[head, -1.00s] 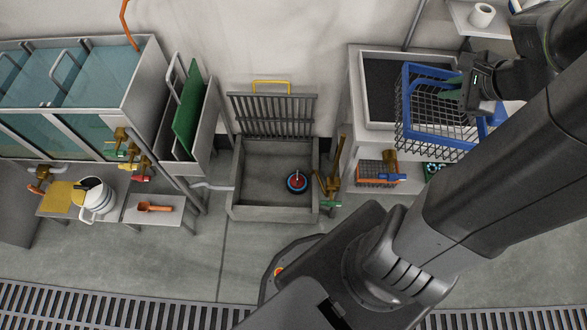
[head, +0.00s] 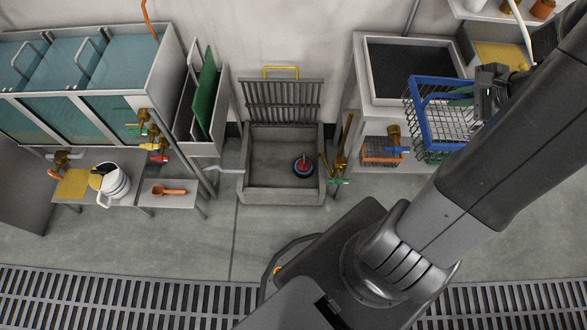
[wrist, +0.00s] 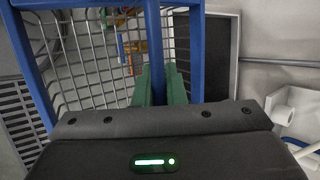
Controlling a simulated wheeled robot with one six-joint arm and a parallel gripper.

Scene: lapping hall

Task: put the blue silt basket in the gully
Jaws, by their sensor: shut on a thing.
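The blue silt basket (head: 410,108) has a blue rim and grey wire mesh. It hangs in the air in front of the right-hand bench. My gripper (head: 462,96) is shut on its rim at the right side; in the wrist view the green fingers (wrist: 161,88) close on a blue bar of the basket (wrist: 154,40). The gully (head: 262,196) is the grey square basin on the floor at the middle. Its barred grate (head: 283,101) with a yellow handle stands upright at the back.
Brass valves (head: 341,155) stand close at the gully's right side. The bench with a dark-lined tray (head: 410,62) is at the right, with an orange basket (head: 381,152) below. Water tanks (head: 85,75) and a green board (head: 204,92) are left. Floor before the gully is clear.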

